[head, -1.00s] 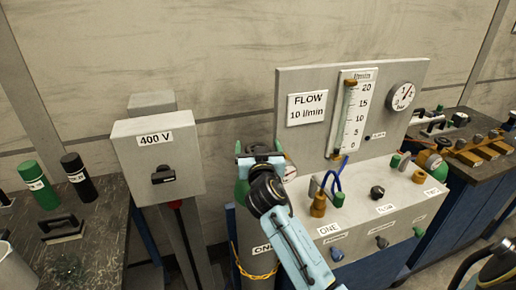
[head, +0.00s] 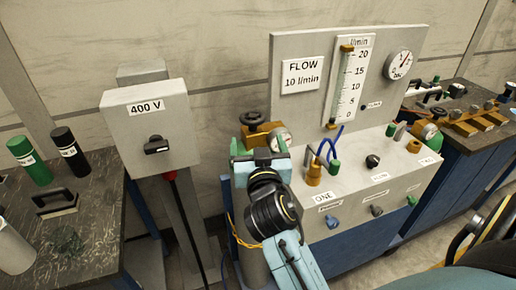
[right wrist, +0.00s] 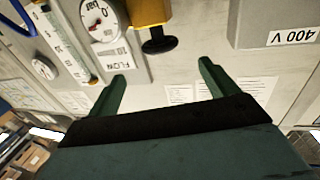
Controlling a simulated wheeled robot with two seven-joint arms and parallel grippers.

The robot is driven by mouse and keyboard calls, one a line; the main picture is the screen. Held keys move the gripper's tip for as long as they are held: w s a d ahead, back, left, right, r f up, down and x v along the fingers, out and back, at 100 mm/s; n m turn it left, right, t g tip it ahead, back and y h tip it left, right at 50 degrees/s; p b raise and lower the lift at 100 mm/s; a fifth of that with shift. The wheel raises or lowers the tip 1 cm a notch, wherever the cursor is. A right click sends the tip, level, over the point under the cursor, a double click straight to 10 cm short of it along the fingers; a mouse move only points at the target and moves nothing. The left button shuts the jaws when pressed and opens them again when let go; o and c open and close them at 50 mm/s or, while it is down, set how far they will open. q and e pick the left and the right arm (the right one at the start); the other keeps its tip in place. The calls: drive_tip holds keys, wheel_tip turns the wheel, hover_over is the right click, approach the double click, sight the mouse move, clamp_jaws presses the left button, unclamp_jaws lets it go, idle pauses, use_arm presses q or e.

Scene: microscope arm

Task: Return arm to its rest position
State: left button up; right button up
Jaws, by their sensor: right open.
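My right arm (head: 288,240) reaches up from the bottom of the head view, bent at dark joints. My right gripper (head: 260,158) is at its end, in front of a grey gas cylinder's brass valve (head: 262,132) with a black handwheel. In the right wrist view the gripper (right wrist: 163,78) has its two green fingers wide apart with nothing between them. The brass valve body with its black knob (right wrist: 158,42) is beyond the fingertips, apart from them. My left gripper is in neither view.
A flow panel (head: 302,75) and bench (head: 345,200) with knobs and a blue hose stand right of the gripper. A 400 V switch box (head: 148,130) stands left. Dark worktops with bottles and tools flank both sides. A yellow chain (head: 243,238) hangs round the cylinder.

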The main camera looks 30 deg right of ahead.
drive_tip(key=shift+s+a, duration=0.1)
drive_tip(key=shift+s, duration=0.15)
idle(0.3)
drive_tip(key=a+f+n+g+y+b, duration=0.1)
drive_tip(key=a+f+n+g+y, duration=0.15)
drive_tip(key=f, duration=0.95)
drive_tip(key=a+f+n+g+y, duration=0.1)
drive_tip(key=a+f+n+y, duration=0.2)
drive_tip(key=f, duration=0.9)
drive_tip(key=s+a+f+n+g+y, duration=0.15)
drive_tip(key=s+f, duration=0.25)
drive_tip(key=f, duration=0.5)
drive_tip(key=s+a+f+g+y, duration=0.1)
drive_tip(key=s+a+f+g, duration=0.15)
drive_tip(key=f, duration=0.55)
drive_tip(key=s+d+f+g+b, duration=0.1)
drive_tip(key=s+f+g+b, duration=0.15)
drive_tip(key=s+f, duration=1.2)
drive_tip(key=s+d+f+g, duration=0.2)
drive_tip(key=s+f, duration=0.1)
drive_tip(key=s, duration=0.7)
drive_tip(key=s+d+f+g, duration=0.3)
drive_tip(key=s+f, duration=0.1)
drive_tip(key=s, duration=0.6)
drive_tip(key=shift+s+f+n, duration=0.2)
drive_tip(key=shift+n, duration=0.2)
